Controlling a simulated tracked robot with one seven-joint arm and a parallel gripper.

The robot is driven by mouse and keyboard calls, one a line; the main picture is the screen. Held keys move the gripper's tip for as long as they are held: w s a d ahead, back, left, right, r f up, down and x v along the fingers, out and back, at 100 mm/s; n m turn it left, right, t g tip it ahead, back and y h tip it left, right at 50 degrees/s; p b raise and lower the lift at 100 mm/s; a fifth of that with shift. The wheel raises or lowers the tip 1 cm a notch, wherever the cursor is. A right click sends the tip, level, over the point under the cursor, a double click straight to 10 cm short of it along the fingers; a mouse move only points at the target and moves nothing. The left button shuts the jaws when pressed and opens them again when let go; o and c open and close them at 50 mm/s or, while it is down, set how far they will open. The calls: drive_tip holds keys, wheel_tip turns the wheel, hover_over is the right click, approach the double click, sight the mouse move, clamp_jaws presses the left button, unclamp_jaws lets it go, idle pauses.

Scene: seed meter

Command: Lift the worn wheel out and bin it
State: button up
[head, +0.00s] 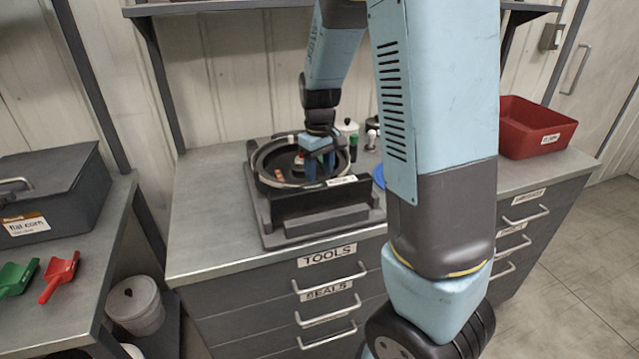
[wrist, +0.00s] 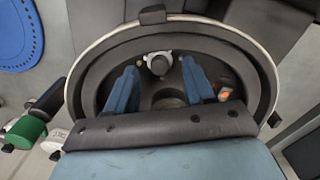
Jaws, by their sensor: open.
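The round seed meter housing (head: 262,160) sits on a dark stand on the bench, and its pale rim (wrist: 271,65) rings the wrist view. My gripper (head: 321,170) reaches down into it. In the wrist view, my gripper's two blue fingers (wrist: 160,88) are spread apart with nothing held between them. A small pale, lobed part with a dark round knob (wrist: 158,63) lies inside the housing, just beyond the fingers; it looks like the wheel, but I cannot tell its wear. A red open bin (head: 530,125) with an unreadable label stands at the bench's right end.
An orange piece (wrist: 225,94) shows inside the housing beside the right finger. A blue perforated disc (wrist: 20,35) lies on the bench near the housing. Small capped containers (head: 347,128) stand behind it. A grey lidded box (head: 45,190) and scoops (head: 60,275) are on the left bench.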

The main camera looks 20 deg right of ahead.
drive_tip(key=shift+f, duration=0.8)
drive_tip(key=c, duration=0.7)
drive_tip(key=shift+r, duration=0.1)
drive_tip(key=shift+r, duration=0.3)
wheel_tip(320, 180, up, 3)
drive_tip(key=shift+f, duration=0.2)
drive_tip(key=s+r, duration=0.2)
drive_tip(key=r, duration=0.1)
drive_tip(key=s+r, duration=0.4)
drive_tip(key=s, duration=0.2)
drive_tip(key=s+r, duration=0.1)
drive_tip(key=s, duration=0.2)
drive_tip(key=s+r, duration=0.1)
drive_tip(key=s, duration=0.2)
drive_tip(key=shift+r, duration=0.35)
